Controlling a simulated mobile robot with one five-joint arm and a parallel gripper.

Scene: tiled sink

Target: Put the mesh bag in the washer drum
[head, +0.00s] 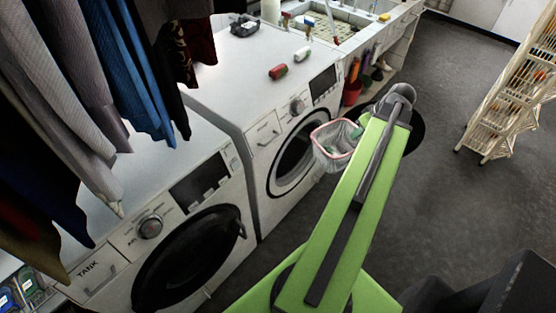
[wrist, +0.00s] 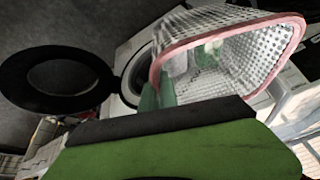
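The mesh bag (head: 333,146), whitish with a pink rim, is off the floor at the end of my green arm. My gripper (head: 358,127) is shut on its wall near the rim. In the wrist view the bag (wrist: 235,60) fills the upper right, with its open mouth towards the camera and green finger parts (wrist: 165,88) at its near side. The door ring (wrist: 55,78) also shows in the wrist view.
A second machine (head: 190,258) with a shut dark door stands nearer on the left. Clothes (head: 90,70) hang above it. A sink (head: 335,22) is at the back, a red bucket (head: 351,92) below. A white rack (head: 515,90) stands right; grey floor (head: 450,190) between is clear.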

